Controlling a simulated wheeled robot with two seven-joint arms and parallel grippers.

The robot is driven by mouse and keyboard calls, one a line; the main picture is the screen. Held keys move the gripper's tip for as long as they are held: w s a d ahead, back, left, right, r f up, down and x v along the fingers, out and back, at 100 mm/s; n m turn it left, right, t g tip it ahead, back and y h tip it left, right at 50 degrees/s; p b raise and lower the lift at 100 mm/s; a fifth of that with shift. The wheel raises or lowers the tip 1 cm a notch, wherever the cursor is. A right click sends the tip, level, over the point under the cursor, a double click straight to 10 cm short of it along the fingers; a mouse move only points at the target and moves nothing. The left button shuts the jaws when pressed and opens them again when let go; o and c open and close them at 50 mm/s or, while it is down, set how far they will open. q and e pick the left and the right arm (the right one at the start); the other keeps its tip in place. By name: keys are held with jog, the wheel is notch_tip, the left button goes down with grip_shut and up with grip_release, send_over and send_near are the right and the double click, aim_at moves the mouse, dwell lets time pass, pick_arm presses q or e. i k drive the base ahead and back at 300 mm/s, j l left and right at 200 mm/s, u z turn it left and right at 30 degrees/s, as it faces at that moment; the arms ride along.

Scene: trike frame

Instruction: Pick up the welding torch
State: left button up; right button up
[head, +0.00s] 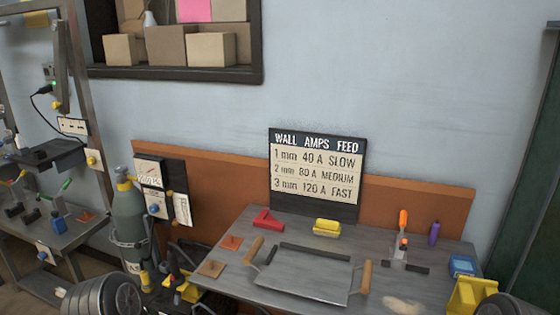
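I cannot pick out the welding torch for certain. A tool with an orange handle (403,221) stands upright in a small metal holder at the right of the grey worktable (228,264). A black and yellow item (178,285), partly hidden, sits low beside the gas cylinder (130,215) at the left of the table. Neither of my grippers can be made out in the head view.
A metal tray with wooden handles (302,278) fills the table's front middle. Behind it are a red block (267,221) and a yellow block (327,228). A purple bottle (434,233), blue box (462,265) and yellow bin (470,296) are at right. A sign (316,172) stands behind.

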aim_at(173, 257)
jog(key=l+z, duration=0.5)
jog(key=l, duration=0.15)
jog(key=u, duration=1.65)
jog(key=i+j+u, duration=0.4)
jog(key=i, duration=0.15)
jog(key=i+u, duration=0.4)
jog(key=i+j, duration=0.05)
jog(key=i, duration=0.05)
